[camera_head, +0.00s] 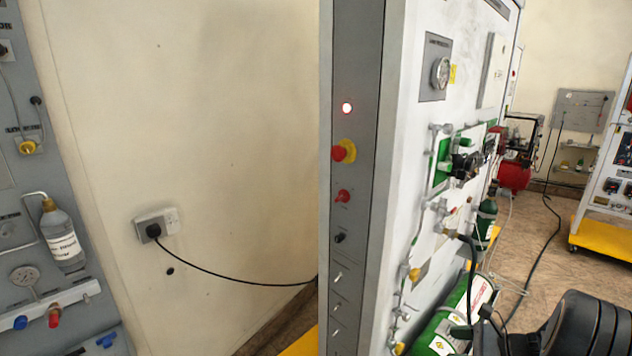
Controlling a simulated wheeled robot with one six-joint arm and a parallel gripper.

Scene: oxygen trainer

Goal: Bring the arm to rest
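A black, ribbed, rounded part (588,326), which looks like part of my arm, enters at the bottom right corner of the head view. It is cut off by the lower and right edges. I cannot make out my gripper or its fingertips, so its opening and any hold are hidden.
A tall trainer cabinet (360,50) with a lit lamp (347,108) and red emergency button (344,151) stands at centre. A green cylinder (455,318) lies low beside the arm part. A wall socket (157,224) has a black cable. Brown floor (525,240) is open at right.

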